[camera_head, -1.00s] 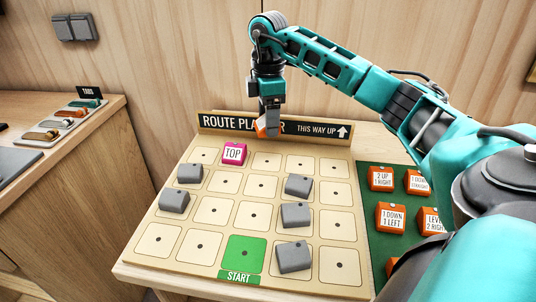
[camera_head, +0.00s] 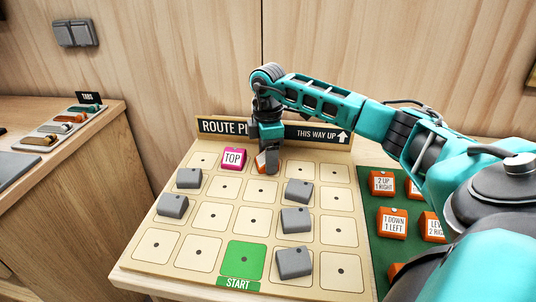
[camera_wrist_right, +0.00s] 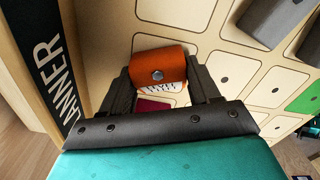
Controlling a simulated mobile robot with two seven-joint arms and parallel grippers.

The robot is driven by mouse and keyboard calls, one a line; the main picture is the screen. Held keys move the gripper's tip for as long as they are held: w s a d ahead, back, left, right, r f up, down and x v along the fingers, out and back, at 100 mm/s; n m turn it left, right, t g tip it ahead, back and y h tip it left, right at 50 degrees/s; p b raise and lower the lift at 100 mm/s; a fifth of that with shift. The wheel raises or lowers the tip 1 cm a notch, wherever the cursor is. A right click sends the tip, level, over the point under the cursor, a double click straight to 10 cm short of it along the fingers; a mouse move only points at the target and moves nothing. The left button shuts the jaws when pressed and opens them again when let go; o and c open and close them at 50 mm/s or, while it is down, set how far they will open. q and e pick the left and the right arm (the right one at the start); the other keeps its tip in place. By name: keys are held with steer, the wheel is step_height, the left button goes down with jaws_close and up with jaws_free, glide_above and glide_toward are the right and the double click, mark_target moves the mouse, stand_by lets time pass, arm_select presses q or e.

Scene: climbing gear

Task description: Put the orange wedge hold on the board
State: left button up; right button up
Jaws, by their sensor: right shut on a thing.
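The orange wedge hold (camera_head: 260,161) is between the fingers of my right gripper (camera_head: 267,164), low over the top row of the board (camera_head: 222,215), just right of the magenta TOP hold (camera_head: 233,158). The fingers partly hide it in the head view. My left gripper is not in view.
Several grey holds (camera_head: 295,219) sit on the board, and a green START square (camera_head: 244,259) is at its front. The ROUTE PLANNER sign (camera_head: 318,135) stands behind. More orange holds (camera_head: 391,222) lie on a green mat (camera_head: 372,208) at right. A side counter (camera_head: 80,160) holds tabs.

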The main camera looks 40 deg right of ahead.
steer(key=o, duration=1.1)
steer(key=shift+f, duration=0.1)
step_height(320, 180, up, 12)
steer(key=shift+r+p, duration=0.15)
steer(key=shift+p, duration=0.5)
steer(key=shift+s, duration=0.1)
